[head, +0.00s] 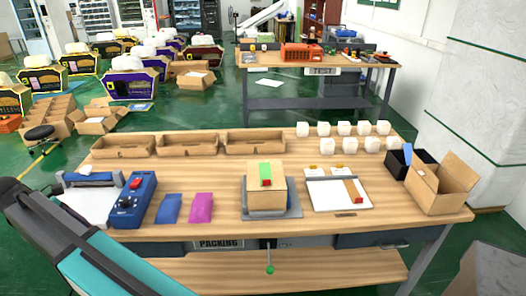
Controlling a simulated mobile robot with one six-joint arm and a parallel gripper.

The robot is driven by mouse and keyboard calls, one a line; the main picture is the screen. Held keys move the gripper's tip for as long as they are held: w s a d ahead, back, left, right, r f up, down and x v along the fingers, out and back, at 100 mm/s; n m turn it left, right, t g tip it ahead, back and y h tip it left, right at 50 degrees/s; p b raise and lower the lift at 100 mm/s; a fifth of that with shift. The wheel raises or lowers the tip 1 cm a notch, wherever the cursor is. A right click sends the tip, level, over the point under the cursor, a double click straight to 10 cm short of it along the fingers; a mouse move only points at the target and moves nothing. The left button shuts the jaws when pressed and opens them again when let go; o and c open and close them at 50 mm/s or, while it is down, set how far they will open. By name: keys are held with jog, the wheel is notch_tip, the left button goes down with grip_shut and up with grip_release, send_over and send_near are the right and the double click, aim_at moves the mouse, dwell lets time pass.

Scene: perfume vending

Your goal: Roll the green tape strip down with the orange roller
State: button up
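A brown cardboard box (267,200) stands on a grey plate (293,212) at the middle of the near table. The green tape strip (265,169) lies on its top, with a small red piece at the strip's near end. I cannot make out the orange roller for certain. A white board (324,197) to the right of the box bears an orange-brown strip with a red end (354,190). Two small yellow and white items sit at its back edge. My arm crosses the lower left; my gripper is not in view.
A blue machine (133,203) with a red knob and blue and pink packets (202,207) are left of the box. Cardboard trays (187,145) and several white cubes (324,146) line the back. An open carton (441,184) stands at the right end.

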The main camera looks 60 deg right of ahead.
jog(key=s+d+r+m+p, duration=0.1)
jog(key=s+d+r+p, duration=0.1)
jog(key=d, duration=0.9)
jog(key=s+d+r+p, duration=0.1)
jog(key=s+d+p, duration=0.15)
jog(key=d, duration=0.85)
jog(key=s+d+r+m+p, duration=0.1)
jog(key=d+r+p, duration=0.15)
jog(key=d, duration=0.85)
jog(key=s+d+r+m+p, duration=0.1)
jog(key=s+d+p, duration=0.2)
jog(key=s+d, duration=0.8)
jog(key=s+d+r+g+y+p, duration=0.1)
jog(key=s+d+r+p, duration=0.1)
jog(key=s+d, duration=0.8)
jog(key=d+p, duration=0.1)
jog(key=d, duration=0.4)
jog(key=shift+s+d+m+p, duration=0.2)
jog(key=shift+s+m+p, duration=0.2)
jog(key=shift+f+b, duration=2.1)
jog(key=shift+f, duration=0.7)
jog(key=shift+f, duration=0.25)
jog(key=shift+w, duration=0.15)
